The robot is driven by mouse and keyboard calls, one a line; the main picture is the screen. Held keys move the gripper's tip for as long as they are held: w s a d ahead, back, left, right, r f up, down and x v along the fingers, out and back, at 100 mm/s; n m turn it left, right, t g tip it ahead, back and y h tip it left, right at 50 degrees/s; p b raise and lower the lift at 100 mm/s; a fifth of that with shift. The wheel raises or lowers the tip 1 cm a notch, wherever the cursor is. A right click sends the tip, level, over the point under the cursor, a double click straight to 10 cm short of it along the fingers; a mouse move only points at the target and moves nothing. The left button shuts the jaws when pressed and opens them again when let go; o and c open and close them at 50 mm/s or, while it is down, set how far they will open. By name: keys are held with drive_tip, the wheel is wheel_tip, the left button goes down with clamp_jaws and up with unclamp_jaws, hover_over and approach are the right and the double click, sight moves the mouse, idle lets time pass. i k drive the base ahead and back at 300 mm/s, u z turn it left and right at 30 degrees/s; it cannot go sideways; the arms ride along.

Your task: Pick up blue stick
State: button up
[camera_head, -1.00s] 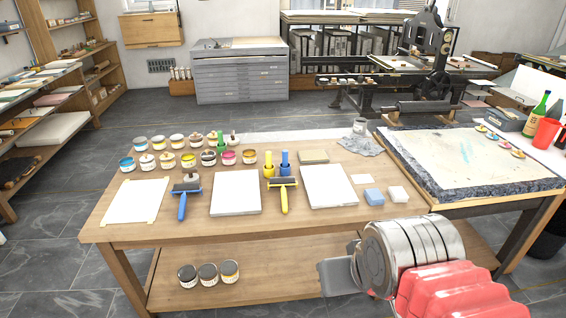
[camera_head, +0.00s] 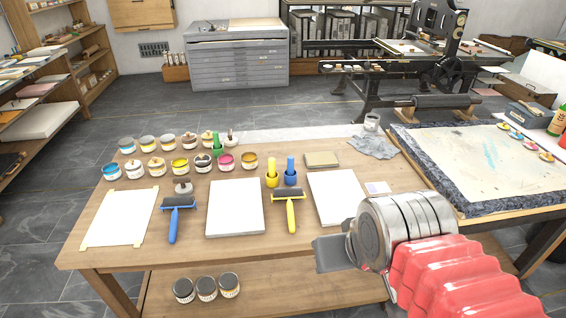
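A blue stick (camera_head: 290,164) stands upright in a blue cup-like base (camera_head: 290,179) near the middle of the worktable. A similar yellow stick (camera_head: 271,164) in a yellow base stands just left of it. A green one (camera_head: 217,140) stands further left and back. My gripper (camera_head: 328,254) is in front of the table's right part, nearer to me than the blue stick and lower in the picture. Its grey fingers point left, seen from the side, and I cannot see whether they are apart. The gripper and the stick are well apart.
A blue-handled roller (camera_head: 173,222) and a yellow-handled roller (camera_head: 289,212) lie on the wooden table (camera_head: 130,250). White slabs (camera_head: 235,207) lie beside them. Several ink jars (camera_head: 180,166) stand behind. A stone-topped table (camera_head: 485,165) adjoins at the right.

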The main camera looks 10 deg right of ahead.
sight(290, 158)
drive_tip(key=z, duration=0.05)
drive_tip(key=i, duration=0.95)
